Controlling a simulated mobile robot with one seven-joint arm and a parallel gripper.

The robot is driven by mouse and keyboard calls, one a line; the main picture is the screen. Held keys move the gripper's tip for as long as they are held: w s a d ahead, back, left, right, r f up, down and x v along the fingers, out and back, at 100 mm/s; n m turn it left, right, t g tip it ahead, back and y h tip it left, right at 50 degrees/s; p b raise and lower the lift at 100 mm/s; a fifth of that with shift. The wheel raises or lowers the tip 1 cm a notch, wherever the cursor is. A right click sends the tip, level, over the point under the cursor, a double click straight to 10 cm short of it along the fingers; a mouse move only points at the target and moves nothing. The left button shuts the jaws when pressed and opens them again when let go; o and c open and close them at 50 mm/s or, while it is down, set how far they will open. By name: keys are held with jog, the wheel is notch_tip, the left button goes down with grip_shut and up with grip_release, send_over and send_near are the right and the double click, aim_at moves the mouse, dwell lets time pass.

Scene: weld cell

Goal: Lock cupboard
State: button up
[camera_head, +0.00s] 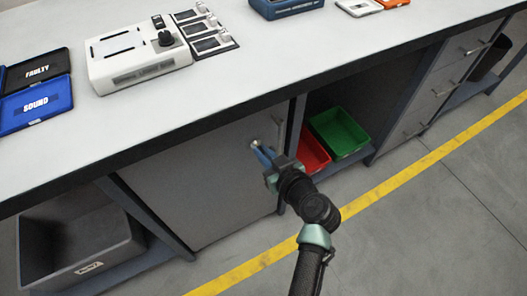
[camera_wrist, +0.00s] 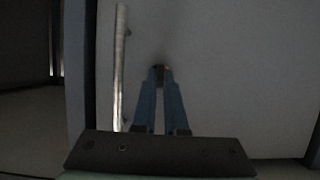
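The cupboard door (camera_head: 190,185) is a plain grey panel under the bench and looks closed. Its upright bar handle (camera_wrist: 120,65) is near the door's edge, left of my fingers in the wrist view. A small round bright lock part (camera_head: 254,144) is high on the door. My gripper (camera_head: 260,151) reaches the door at this part. In the wrist view my gripper's two blue fingers (camera_wrist: 160,74) are close together with a small dark piece, seemingly the lock's knob or key, between the tips. The fingertips hide most of it, so its turn position cannot be read.
Red (camera_head: 312,153) and green (camera_head: 338,132) bins stand on the open shelf to the right. A grey bin (camera_head: 75,255) is low at left. Drawers (camera_head: 440,85) are farther right. The bench top (camera_head: 265,75) overhangs the door. A yellow line (camera_head: 400,178) crosses the clear floor.

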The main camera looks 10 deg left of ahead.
grip_shut()
jog(key=shift+m+y, duration=0.3)
jog(key=shift+w+d+f+m+g+y+b, duration=0.15)
jog(key=shift+m+g+y+b, duration=0.35)
jog(key=shift+m+b, duration=0.4)
jog(key=m+y+b, duration=0.1)
jog(key=m, duration=0.1)
jog(key=m+y+b, duration=0.1)
jog(key=m, duration=0.1)
jog(key=shift+d+f+g+y, duration=0.1)
jog(key=shift+d+g+y, duration=0.05)
jog(key=shift+g+y, duration=0.2)
jog(key=m+y+b, duration=0.1)
jog(key=m, duration=0.2)
jog(key=m+y+b, duration=0.2)
jog(key=m, duration=0.1)
jog(key=shift+w+d+f+m, duration=0.1)
jog(key=shift+f+m, duration=0.1)
jog(key=shift+m, duration=0.2)
